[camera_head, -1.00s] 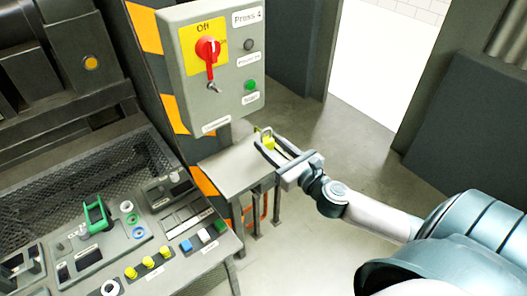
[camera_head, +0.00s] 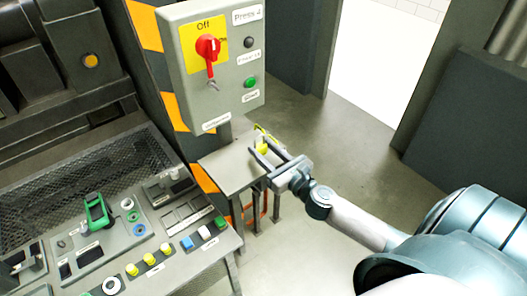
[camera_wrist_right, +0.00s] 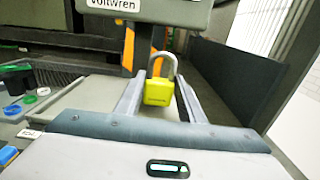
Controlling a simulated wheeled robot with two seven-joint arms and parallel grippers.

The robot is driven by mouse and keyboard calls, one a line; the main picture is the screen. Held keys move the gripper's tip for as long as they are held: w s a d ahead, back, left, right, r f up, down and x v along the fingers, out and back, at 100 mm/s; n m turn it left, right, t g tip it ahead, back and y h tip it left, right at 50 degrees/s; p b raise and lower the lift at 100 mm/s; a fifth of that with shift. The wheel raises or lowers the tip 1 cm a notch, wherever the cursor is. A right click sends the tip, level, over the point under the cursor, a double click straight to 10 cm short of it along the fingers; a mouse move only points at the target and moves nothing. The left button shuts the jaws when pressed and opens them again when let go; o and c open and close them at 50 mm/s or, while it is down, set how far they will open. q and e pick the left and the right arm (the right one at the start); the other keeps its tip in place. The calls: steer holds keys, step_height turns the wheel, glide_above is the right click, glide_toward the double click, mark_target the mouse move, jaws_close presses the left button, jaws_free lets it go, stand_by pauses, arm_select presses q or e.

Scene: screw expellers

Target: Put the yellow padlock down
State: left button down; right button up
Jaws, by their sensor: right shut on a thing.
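The yellow padlock (camera_head: 263,147) is between the fingertips of my right gripper (camera_head: 268,152), above the far right part of a small grey table (camera_head: 228,174). In the right wrist view the padlock (camera_wrist_right: 158,92) is upright, its grey shackle on top, between the two fingers of the right gripper (camera_wrist_right: 158,98). The right gripper is shut on the padlock. I cannot tell whether the padlock's underside touches the table. My left gripper is not in view.
A grey switch box (camera_head: 222,110) with a red rotary switch (camera_head: 208,47) hangs just above and behind the table. A control panel (camera_head: 150,235) with buttons and a green handle (camera_head: 97,212) stands at the left. Open floor (camera_head: 350,150) lies to the right.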

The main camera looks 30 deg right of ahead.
steer(key=shift+f, duration=0.4)
steer(key=shift+f, duration=0.15)
steer(key=o, duration=1.1)
steer(key=shift+s, duration=0.1)
steer(key=shift+s, duration=0.25)
steer(key=s+b, duration=0.4)
steer(key=s, duration=0.7)
steer(key=shift+s+d+r, duration=0.15)
steer(key=shift+d+r, duration=0.05)
steer(key=shift+d, duration=0.25)
